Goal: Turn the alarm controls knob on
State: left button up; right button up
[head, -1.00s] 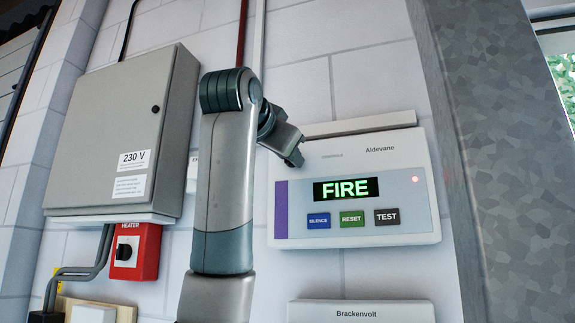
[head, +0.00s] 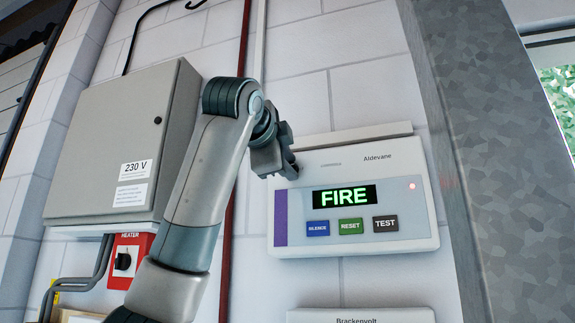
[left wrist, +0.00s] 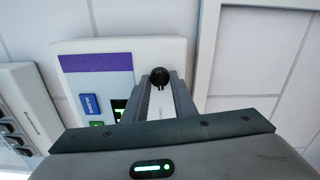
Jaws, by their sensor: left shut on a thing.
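The white Aldevane alarm panel (head: 405,238) is on the wall, with a lit green FIRE display (head: 344,195), a red light, and SILENCE, RESET and TEST buttons. My left gripper (head: 288,168) is at the panel's upper left corner. In the left wrist view its two fingers are on either side of a small round black knob (left wrist: 160,77) on the panel, and the gripper is shut on it. The knob is hidden by the gripper in the head view. I cannot read the knob's setting. My right gripper is not in view.
A grey 230 V cabinet (head: 115,130) and a red heater switch box (head: 130,262) are on the wall at left. A Brackenvolt unit (head: 360,317) is below the panel. A grey metal post (head: 490,160) stands at right.

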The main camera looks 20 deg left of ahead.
pick_arm(q)
jog(key=shift+m, duration=0.5)
jog(key=o, duration=1)
jog(key=shift+d, duration=0.1)
jog(key=shift+s, duration=0.15)
jog(key=s+b, duration=0.2)
jog(key=s, duration=0.3)
jog(key=s+b, duration=0.3)
jog(key=s, duration=0.3)
jog(key=s+b, duration=0.2)
jog(key=s, duration=0.4)
jog(key=shift+s+a+b, duration=0.1)
jog(key=shift+a+b, duration=0.2)
jog(key=shift+b, duration=0.1)
